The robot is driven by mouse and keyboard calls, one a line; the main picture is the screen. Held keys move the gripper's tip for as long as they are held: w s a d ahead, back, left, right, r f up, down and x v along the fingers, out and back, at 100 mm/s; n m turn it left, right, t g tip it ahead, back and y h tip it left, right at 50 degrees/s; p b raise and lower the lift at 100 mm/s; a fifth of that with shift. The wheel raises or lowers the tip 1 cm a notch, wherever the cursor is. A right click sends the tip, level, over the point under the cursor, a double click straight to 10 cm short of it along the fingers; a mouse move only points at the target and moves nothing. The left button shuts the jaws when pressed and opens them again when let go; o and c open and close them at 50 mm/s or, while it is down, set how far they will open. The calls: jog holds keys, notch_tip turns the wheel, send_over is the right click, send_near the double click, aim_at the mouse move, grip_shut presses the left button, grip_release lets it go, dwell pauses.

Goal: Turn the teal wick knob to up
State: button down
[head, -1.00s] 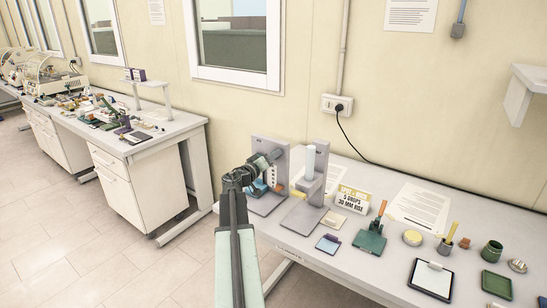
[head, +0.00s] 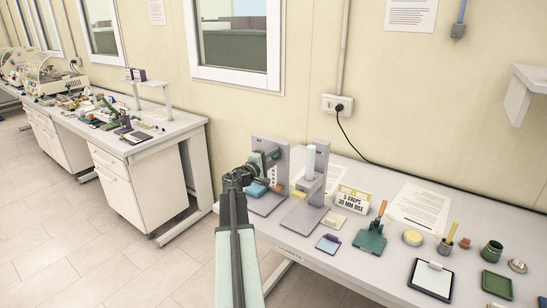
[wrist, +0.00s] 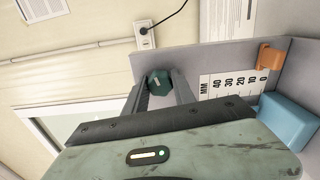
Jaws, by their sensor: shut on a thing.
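The teal wick knob (wrist: 158,82) is a dark teal, faceted knob on the grey upright plate of the wick stand (wrist: 205,62). In the wrist view my gripper (wrist: 160,88) has one finger on each side of the knob and is shut on it. In the head view my gripper (head: 272,158) is at the grey stand (head: 283,163) at the left end of the bench, and the arm hides the knob. A white scale (wrist: 232,84) marked in MM, an orange clip (wrist: 271,56) and a light blue block (wrist: 287,120) are on the stand's right side in the wrist view.
A second grey stand with a pale cylinder (head: 310,162) is close to the right. A wall socket (wrist: 144,34) is behind.

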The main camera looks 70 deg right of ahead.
jog(key=n, duration=0.7)
jog(key=shift+a+f, duration=0.1)
jog(key=n, duration=0.3)
jog(key=shift+n, duration=0.4)
jog(key=shift+s+n, duration=0.1)
jog(key=shift+n, duration=1.9)
jog(key=c, duration=1)
grip_release()
jog(key=shift+c, duration=0.2)
jog(key=v, duration=0.7)
jog(key=shift+a, duration=0.3)
